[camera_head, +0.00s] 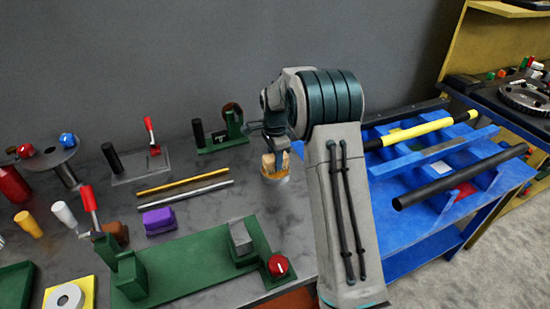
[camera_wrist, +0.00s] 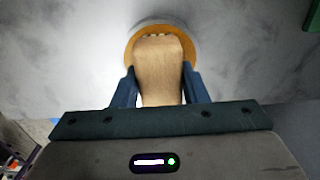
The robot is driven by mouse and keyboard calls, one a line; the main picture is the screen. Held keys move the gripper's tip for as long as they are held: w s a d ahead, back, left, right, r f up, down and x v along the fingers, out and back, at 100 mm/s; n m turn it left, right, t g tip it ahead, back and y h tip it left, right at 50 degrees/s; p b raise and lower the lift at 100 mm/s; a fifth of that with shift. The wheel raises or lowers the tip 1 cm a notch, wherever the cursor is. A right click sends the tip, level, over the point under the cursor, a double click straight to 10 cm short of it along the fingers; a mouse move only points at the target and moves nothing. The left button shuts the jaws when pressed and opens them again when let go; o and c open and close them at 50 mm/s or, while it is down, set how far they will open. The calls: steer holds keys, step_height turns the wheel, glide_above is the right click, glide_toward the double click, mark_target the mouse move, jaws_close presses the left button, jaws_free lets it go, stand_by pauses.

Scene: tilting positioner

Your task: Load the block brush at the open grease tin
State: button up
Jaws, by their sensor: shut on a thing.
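My gripper (camera_wrist: 158,92) is shut on the block brush (camera_wrist: 160,62), a light wooden block held between its two blue fingers. The brush also shows in the head view (camera_head: 270,163), small and partly behind my arm. The grease tin (camera_head: 275,178) is a round orange-yellow tin on the grey table, directly under the brush. In the wrist view, the tin's orange inside and pale rim (camera_wrist: 135,33) show around the brush's far end. The bristles are mostly hidden, so I cannot tell whether they touch the grease.
A green fixture with a red knob (camera_head: 277,266) stands at the front. A purple block (camera_head: 159,221), a yellow rod (camera_head: 190,182) and a silver rod (camera_head: 192,193) lie left of the tin. A green stand (camera_head: 222,142) is behind. A blue rack (camera_head: 400,205) with bars is at right.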

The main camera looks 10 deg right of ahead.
steer(key=shift+r+p, duration=2.3)
steer(key=shift+r, duration=1.2)
steer(key=shift+f, duration=0.1)
